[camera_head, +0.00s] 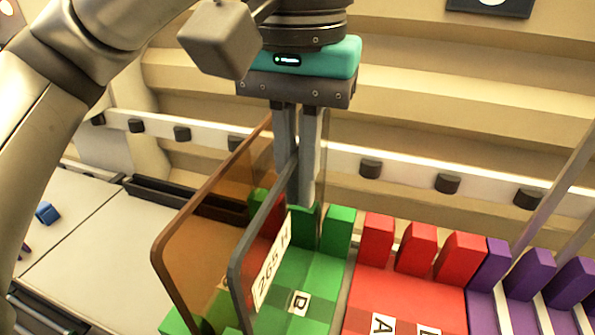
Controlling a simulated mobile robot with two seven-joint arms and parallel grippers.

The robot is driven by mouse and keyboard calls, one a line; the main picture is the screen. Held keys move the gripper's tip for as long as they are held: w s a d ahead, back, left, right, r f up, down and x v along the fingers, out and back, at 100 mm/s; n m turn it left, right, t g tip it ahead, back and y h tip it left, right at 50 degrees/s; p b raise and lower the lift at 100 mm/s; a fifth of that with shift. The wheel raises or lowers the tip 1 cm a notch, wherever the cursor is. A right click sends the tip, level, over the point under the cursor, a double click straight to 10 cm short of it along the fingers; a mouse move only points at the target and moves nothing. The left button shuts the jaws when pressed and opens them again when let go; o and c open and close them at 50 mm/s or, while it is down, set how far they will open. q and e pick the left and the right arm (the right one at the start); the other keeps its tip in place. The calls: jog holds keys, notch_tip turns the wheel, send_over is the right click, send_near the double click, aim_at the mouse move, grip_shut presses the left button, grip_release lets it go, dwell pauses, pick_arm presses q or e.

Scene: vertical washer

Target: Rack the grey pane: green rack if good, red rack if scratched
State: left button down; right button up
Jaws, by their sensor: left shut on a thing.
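The grey pane (236,290) is clear with a dark grey rim and a white label reading about "265 H". My left gripper (297,190) is shut on its upper far part and holds it upright over the green rack (318,275). The pane's lower edge is out of view, so I cannot tell whether it touches the rack. No scratch can be made out on it. The red rack (378,290) stands just right of the green one. My right gripper is not in view.
An amber pane (185,232) stands upright just left of the grey pane, close beside it. A purple rack (483,300) adjoins the red rack on the right. A small blue block (47,213) lies on the pale surface at far left.

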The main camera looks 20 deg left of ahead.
pick_arm(q)
jog(key=shift+f+b, duration=0.65)
dwell(1.2)
jog(key=c, duration=0.9)
grip_release()
jog(key=shift+f, duration=0.1)
notch_tip(320, 180, up, 15)
jog(key=p, duration=0.4)
jog(key=shift+r, duration=0.2)
